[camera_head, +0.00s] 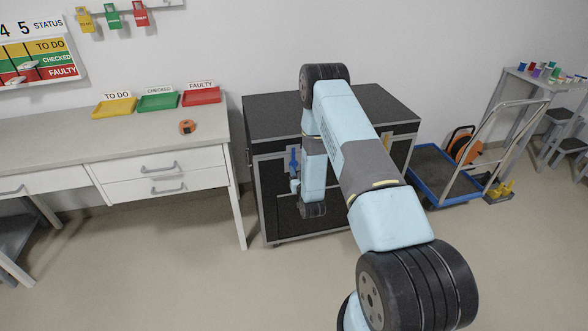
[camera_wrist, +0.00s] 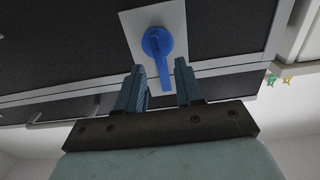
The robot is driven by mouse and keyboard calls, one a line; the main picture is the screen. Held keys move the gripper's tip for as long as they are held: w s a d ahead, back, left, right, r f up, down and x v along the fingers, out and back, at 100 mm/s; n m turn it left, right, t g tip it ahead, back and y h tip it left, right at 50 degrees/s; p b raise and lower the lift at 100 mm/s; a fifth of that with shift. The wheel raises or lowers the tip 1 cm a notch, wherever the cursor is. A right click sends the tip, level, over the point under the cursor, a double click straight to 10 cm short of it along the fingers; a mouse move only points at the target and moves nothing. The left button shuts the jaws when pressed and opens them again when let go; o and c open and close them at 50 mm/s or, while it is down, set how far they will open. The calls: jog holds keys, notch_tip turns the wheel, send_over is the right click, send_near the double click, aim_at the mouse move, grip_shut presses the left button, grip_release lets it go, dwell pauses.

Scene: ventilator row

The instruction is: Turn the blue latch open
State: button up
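The blue latch (camera_wrist: 155,45) sits on a pale rectangular plate (camera_wrist: 178,20) on the dark front of the case. In the wrist view its round hub is at the top and its lever points down the picture. My gripper (camera_wrist: 162,70) is open, with one finger on each side of the lever. The lever's end lies between the fingers in this view; I cannot tell whether either finger touches it. In the head view the latch (camera_head: 293,160) shows just left of my arm, and my gripper is mostly hidden there.
The dark case (camera_head: 265,112) has a pale metal frame, and my arm crosses in front of it. A workbench (camera_head: 60,135) with coloured trays stands left. A blue-edged trolley (camera_head: 428,180) stands right. The floor in front is clear.

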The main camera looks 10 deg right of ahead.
aim_at(294, 160)
jog(key=shift+w, duration=1.1)
jog(key=shift+c, duration=0.2)
grip_shut()
dwell(0.5)
